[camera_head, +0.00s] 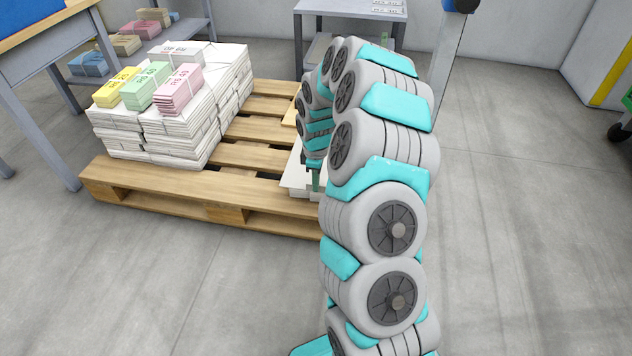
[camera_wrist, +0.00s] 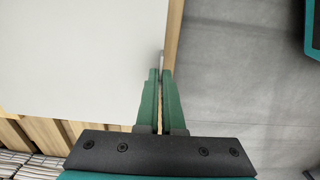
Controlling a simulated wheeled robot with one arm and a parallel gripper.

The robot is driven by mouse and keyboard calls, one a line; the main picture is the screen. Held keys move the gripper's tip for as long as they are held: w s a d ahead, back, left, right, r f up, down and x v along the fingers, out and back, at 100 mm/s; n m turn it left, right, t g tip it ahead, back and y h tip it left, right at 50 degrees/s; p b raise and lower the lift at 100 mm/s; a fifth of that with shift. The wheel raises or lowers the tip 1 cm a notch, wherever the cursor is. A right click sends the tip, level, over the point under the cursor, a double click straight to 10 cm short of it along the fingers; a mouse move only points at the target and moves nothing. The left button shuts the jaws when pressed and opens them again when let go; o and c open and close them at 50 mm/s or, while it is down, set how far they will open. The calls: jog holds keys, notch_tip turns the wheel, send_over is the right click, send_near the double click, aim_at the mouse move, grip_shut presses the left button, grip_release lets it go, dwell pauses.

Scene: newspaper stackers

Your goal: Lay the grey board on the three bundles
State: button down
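A pale flat surface, which looks like the grey board (camera_wrist: 75,55), fills the upper left of the wrist view. In the head view a pale sheet (camera_head: 294,179) shows at the pallet's right part, mostly hidden by my arm. My gripper (camera_wrist: 160,72) has its green fingers close together at that surface's right edge, with a thin gap between them. Whether they pinch anything is unclear. Three small bundles, yellow (camera_head: 118,90), green (camera_head: 150,87) and pink (camera_head: 180,90), lie side by side on white newspaper stacks (camera_head: 180,130).
The stacks stand on the left of a wooden pallet (camera_head: 150,190), whose slats are bare in the middle. A blue-topped table (camera_head: 40,45) stands at the left, a shelf with more bundles (camera_head: 140,30) behind it, and a grey cart (camera_head: 350,8) at the back.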

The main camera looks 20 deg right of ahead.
jog(key=shift+f, duration=0.4)
jog(key=c, duration=1.5)
grip_release()
jog(key=shift+f, duration=0.1)
jog(key=o, duration=0.5)
jog(key=shift+r+p, duration=0.4)
jog(key=shift+r, duration=3.55)
